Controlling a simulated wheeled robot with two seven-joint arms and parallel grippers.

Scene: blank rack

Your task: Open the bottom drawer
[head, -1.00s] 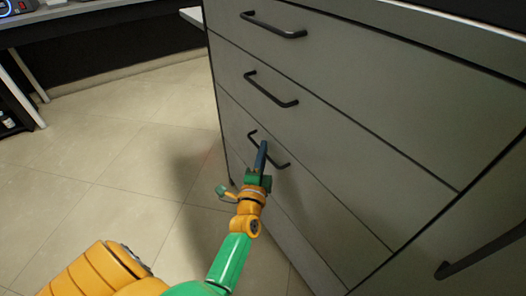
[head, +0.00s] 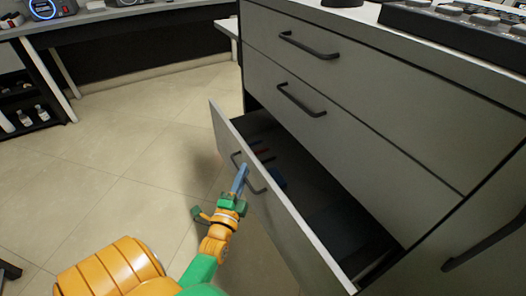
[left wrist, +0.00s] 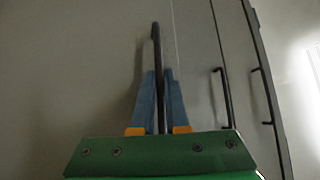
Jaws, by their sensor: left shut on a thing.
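The bottom drawer (head: 290,238) of the grey cabinet is pulled out, and its dark inside shows in the head view. Its black bar handle (head: 257,184) is on the drawer front. My left gripper (head: 241,177) is at this handle, its blue fingers partly covering it. In the left wrist view, the blue fingers (left wrist: 160,95) stand on both sides of the black handle (left wrist: 156,40), shut on it. A few small red and blue items (head: 276,178) lie in the drawer. My right gripper is not in view.
Two closed drawers with black handles (head: 310,45) (head: 302,100) are above. Another black handle (head: 485,243) is at the right. A desk with devices (head: 120,22) stands at the back left. The tiled floor (head: 120,170) left of the drawer is clear.

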